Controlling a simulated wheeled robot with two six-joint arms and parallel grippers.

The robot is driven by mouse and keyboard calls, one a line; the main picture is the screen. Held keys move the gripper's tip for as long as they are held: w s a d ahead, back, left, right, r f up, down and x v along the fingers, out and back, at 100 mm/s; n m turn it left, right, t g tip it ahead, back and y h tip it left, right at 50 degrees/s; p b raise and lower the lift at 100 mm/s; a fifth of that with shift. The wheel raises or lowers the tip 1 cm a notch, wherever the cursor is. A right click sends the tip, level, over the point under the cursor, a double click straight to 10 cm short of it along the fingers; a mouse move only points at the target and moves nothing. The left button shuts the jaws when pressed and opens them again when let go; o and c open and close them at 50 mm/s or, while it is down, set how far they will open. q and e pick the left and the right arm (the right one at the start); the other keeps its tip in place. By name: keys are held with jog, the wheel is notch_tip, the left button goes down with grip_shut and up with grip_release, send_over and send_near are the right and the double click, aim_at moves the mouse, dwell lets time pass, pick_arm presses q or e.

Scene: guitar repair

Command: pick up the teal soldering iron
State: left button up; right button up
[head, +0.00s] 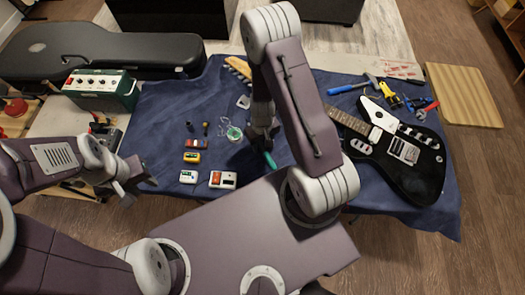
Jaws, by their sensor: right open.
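The teal soldering iron (269,160) lies on the blue cloth (190,100), just behind the edge of my base. Only a short teal piece of it shows; the rest is hidden by my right gripper and arm. My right gripper (263,142) points down right at the iron, over or around its upper end; I cannot tell whether the fingers touch it. The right gripper is open. My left gripper (143,176) hangs empty at the left, beside the cloth's left edge, far from the iron. Its finger gap is too small to read.
Several small pedals (223,179) stand left of the iron, near a greenish coil (234,133). A black electric guitar (405,155) lies at the right, with pliers and other tools (390,95) behind it. A green amplifier box (100,90) and a black case (90,50) are at the left.

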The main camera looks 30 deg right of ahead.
notch_tip(320, 180, down, 2)
jog(key=shift+w+f+b, duration=0.1)
jog(key=shift+b, duration=0.25)
jog(key=shift+r, duration=0.2)
jog(key=c, duration=0.8)
pick_arm(q)
jog(key=shift+f, duration=0.9)
pick_arm(e)
grip_shut()
pick_arm(q)
jog(key=shift+p, duration=0.3)
pick_arm(e)
jog(key=shift+r, duration=0.1)
